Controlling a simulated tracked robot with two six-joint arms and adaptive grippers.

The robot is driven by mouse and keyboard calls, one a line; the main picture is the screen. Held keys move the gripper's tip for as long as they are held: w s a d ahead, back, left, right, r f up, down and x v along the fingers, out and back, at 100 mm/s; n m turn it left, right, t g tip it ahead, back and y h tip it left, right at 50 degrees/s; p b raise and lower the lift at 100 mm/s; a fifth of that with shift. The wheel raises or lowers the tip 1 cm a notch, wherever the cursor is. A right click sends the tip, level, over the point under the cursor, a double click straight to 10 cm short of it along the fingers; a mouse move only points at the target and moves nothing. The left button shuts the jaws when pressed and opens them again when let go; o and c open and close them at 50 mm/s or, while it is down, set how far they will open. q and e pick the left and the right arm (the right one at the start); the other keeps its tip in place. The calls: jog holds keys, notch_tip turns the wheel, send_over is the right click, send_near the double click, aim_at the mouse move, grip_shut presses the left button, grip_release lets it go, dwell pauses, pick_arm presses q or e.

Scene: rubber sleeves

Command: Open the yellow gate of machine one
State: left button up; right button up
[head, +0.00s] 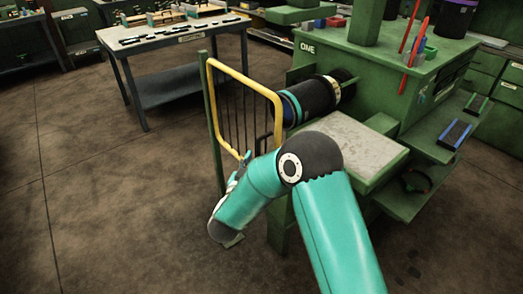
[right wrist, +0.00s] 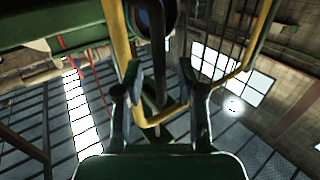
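The yellow gate (head: 243,80) is a tubular frame with dark vertical bars. It stands beside a green post (head: 213,130), in front of the green machine marked ONE (head: 335,55). My right gripper (head: 243,167) is at the gate's lower edge, partly hidden by my own arm. In the right wrist view, its two fingers (right wrist: 160,82) are apart. The gate's yellow tube (right wrist: 148,118) shows between and beyond them, with one side running close by the left finger. I cannot tell whether they touch. My left gripper is not in view.
A black cylinder with a blue ring (head: 312,100) sticks out of the machine behind the gate. A pale-topped ledge (head: 355,145) lies right of my arm. A grey worktable (head: 175,35) stands at the back left. The floor left of the gate is clear.

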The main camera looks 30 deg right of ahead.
jog(key=shift+x, duration=1.35)
jog(key=shift+c, duration=0.2)
grip_shut()
